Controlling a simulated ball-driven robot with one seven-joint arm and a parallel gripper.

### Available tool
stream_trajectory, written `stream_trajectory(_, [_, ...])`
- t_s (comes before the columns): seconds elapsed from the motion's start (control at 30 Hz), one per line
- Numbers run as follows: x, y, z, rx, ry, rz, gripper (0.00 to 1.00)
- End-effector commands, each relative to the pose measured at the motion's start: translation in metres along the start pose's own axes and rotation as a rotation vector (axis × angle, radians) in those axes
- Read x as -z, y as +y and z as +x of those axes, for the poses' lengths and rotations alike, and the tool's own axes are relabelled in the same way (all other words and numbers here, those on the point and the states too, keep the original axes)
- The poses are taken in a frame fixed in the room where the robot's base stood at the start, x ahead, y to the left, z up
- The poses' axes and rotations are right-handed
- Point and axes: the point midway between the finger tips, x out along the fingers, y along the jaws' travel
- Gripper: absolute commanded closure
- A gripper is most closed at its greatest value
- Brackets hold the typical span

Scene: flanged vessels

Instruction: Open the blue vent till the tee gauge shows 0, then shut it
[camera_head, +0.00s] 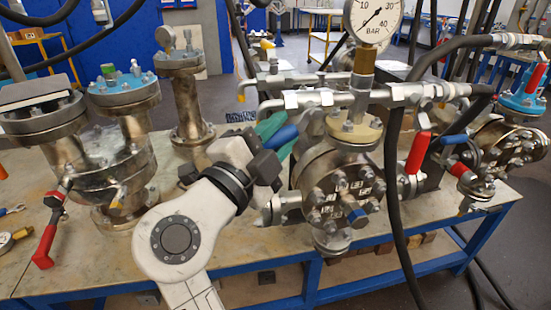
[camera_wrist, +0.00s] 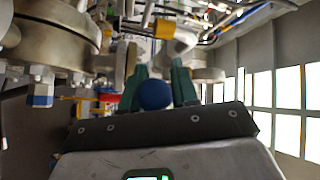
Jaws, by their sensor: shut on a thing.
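The blue vent handle (camera_head: 284,137) sits at the left end of the pipework above the flanged vessel. My gripper (camera_head: 273,131) has its green fingers closed around it. In the wrist view the handle's round blue end (camera_wrist: 155,94) shows between the green fingers of my gripper (camera_wrist: 155,78). The fingers hide part of the handle, and I cannot tell how far it is turned. The tee gauge (camera_head: 375,16) stands on a brass stem above the pipework, its top cut off. Its needle seems to lie toward the lower left, near 0, but the exact reading is unclear.
A red lever (camera_head: 418,152) and a black hose (camera_head: 392,190) are right of the vessel (camera_head: 340,188). Another red-handled valve (camera_head: 46,240) is at left by a flanged vessel (camera_head: 115,165). A second small gauge (camera_head: 166,38) stands behind. Bare tabletop (camera_head: 235,235) shows in front.

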Motion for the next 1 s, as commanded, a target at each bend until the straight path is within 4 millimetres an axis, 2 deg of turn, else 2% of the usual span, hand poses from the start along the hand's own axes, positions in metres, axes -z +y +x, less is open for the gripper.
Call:
stream_trajectory(0.03, [-0.004, 0.011, -0.001, 0.013, 0.006, -0.014, 1.0])
stream_trajectory(1.0, [0.001, 0.049, 0.016, 0.451, 0.13, -0.453, 1.0])
